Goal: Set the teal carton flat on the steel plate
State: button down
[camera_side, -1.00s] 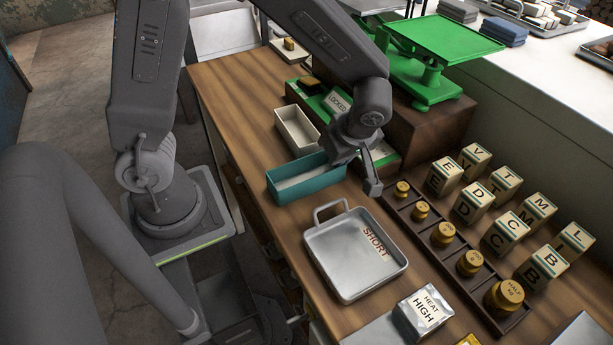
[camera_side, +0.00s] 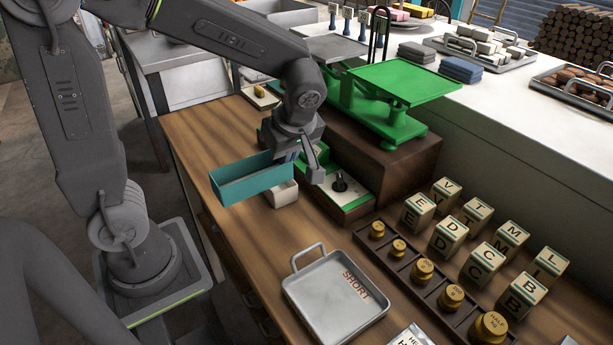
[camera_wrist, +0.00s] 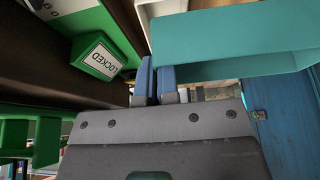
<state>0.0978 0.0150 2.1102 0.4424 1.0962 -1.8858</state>
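The teal carton (camera_side: 252,180), an open-topped oblong box, hangs in the air in the side view, slightly tilted, above and partly in front of a white carton (camera_side: 284,194). My gripper (camera_side: 285,157) is at its right end, its blue fingers (camera_wrist: 156,82) close together and shut on the carton's end. The teal carton also fills the upper right of the wrist view (camera_wrist: 235,35). The exact contact is partly hidden.
A green scale (camera_side: 405,85) stands on a brown block behind my gripper. A green-edged box with a black knob (camera_side: 340,184) is close beside it. A rack of brass weights (camera_side: 423,270) and several lettered blocks (camera_side: 450,232) stand right of the plate. The bench between carton and plate is clear.

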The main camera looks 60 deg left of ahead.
jog(key=w+a+r+m+t+h, duration=0.1)
jog(key=w+a+r+m, duration=0.45)
jog(key=r, duration=0.35)
jog(key=w+a+r+m+t+h, duration=0.2)
jog(key=w+a+r+m, duration=0.2)
jog(key=a+r+m, duration=0.4)
jog(key=w+a+r+m+t+h, duration=0.1)
jog(key=w+a+r+m, duration=0.4)
jog(key=r, duration=0.5)
jog(key=shift+n, duration=0.25)
jog(key=w+d+f, duration=0.4)
jog(key=d, duration=0.1)
jog(key=w+d+f, duration=0.2)
jog(key=w+d, duration=0.1)
jog(key=shift+d+f, duration=0.1)
jog(key=shift+w+d+f, duration=0.1)
jog(key=shift+w+f, duration=0.05)
jog(key=shift+f, duration=1.9)
jog(key=shift+f, duration=0.1)
jog(key=c, duration=1.4)
grip_release()
